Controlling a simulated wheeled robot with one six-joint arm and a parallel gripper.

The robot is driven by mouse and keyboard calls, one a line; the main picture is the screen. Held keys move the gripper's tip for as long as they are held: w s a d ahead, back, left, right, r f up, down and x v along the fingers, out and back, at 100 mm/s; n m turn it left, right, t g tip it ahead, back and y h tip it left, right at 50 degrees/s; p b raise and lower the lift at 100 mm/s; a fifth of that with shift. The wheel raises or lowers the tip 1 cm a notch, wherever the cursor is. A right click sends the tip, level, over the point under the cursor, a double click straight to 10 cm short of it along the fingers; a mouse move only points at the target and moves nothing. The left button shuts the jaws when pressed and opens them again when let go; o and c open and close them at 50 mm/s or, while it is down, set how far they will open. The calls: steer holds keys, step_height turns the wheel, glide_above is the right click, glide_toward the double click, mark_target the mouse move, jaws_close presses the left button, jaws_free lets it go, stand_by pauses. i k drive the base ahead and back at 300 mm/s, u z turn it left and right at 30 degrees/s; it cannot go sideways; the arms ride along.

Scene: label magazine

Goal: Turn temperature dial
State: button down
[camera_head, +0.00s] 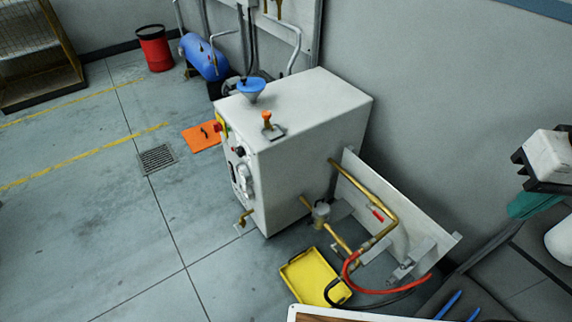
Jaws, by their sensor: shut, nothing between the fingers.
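A pale grey boxy machine (310,115) stands on the floor near the wall. Its narrow left-facing side carries the controls, seen at a steep angle. A small black knob (239,151) sits near the top of that side, with a lighter round fitting (244,172) below it. A red button on a yellow plate (221,125) is at the upper edge. I cannot tell which control is the temperature dial, and no markings are readable.
A blue funnel (251,86) and an orange-topped fitting (268,122) stand on the machine. A brass tap (243,218) juts from its lower front. Brass pipes (378,200), a red hose (352,275) and a yellow tray (309,277) lie right.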

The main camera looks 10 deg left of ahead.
mark_target(240, 151)
steer(key=u, duration=2.75)
steer(key=i, duration=2.35)
steer(key=z, duration=3.1)
